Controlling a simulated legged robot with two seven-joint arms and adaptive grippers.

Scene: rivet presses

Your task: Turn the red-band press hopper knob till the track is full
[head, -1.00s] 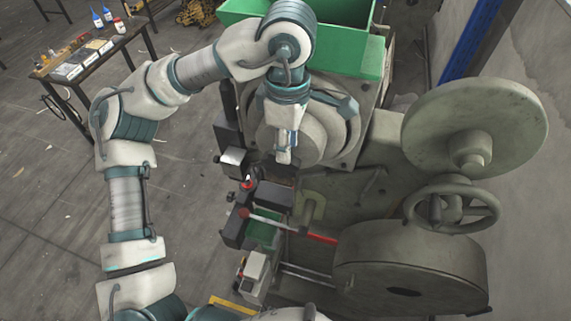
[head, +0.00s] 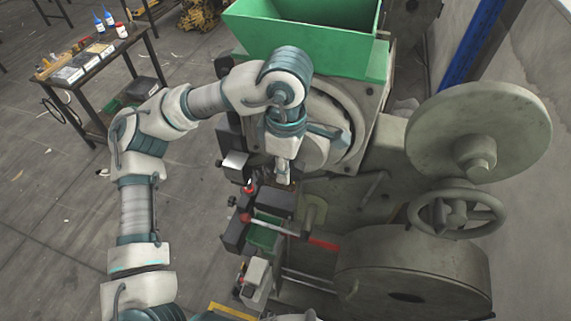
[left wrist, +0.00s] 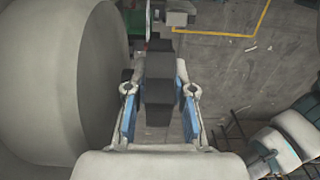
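The press has a large green hopper (head: 310,45) on top. A round grey drum (head: 345,110) sits below it, partly covered by my left arm. My left gripper (head: 283,176) points down in front of the drum. In the left wrist view my left gripper (left wrist: 158,112) has its two blue-padded fingers apart. A dark, blocky piece (left wrist: 158,88) shows between them with small gaps at both sides; I cannot tell if it is the hopper knob. A red band (head: 322,243) marks a bar lower on the press. I cannot make out the track or its fill.
A grey handwheel (head: 457,212) and a big disc (head: 478,130) stand at the right. Dark blocks and a red-knobbed lever (head: 270,227) lie below the gripper. A side table (head: 100,65) with bottles stands at the far left. Floor at left is open.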

